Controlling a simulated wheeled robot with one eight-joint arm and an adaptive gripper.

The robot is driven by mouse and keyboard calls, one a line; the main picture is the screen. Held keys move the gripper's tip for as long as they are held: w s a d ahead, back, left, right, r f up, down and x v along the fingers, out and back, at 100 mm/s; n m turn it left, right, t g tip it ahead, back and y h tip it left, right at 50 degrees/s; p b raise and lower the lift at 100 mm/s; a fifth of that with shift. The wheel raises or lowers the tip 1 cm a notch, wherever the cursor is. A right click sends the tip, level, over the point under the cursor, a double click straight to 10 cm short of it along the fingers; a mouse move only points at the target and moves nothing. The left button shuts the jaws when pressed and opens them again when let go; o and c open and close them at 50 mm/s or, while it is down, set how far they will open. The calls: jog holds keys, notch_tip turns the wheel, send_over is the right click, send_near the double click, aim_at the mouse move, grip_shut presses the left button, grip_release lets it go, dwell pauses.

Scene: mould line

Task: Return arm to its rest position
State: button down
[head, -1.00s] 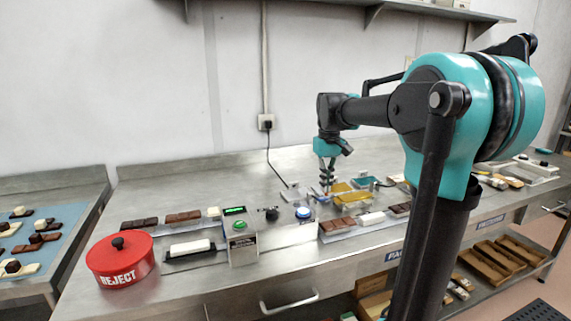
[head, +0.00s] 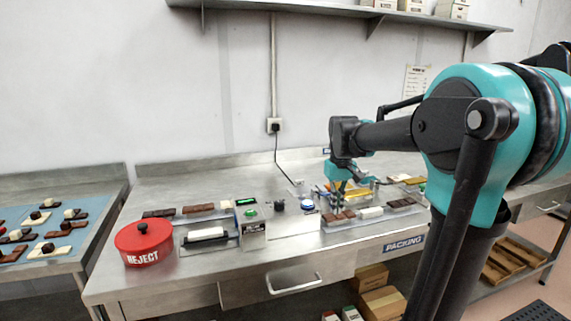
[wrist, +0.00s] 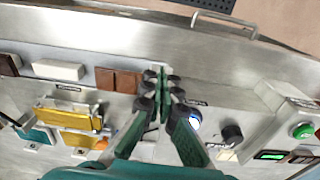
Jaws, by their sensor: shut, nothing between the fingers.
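My teal and black arm (head: 385,133) reaches out over the steel bench, bent at the elbow. My gripper (head: 340,203) hangs pointing down above the bench, near the packing station and to the right of a blue button (head: 307,204). In the wrist view my gripper's green fingers (wrist: 163,86) meet at their black tips, shut and empty. The blue button (wrist: 195,120) shows just right of them. The rail with brown and white bars lies close by the tips; I cannot tell the exact gap.
A red reject tin (head: 143,243) stands at the bench's left front. A control box with a green button (head: 252,222) stands between tin and gripper. Yellow and teal fixtures (wrist: 75,127) sit beside the gripper. A wall shelf (head: 340,14) runs above; the bench's back left is clear.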

jog(key=s+d+f+m+t, duration=0.3)
jog(key=s+f, duration=1.6)
jog(key=shift+s+d+f+t, duration=0.15)
jog(key=shift+s+f+t, duration=0.1)
jog(key=shift+f+t, duration=0.05)
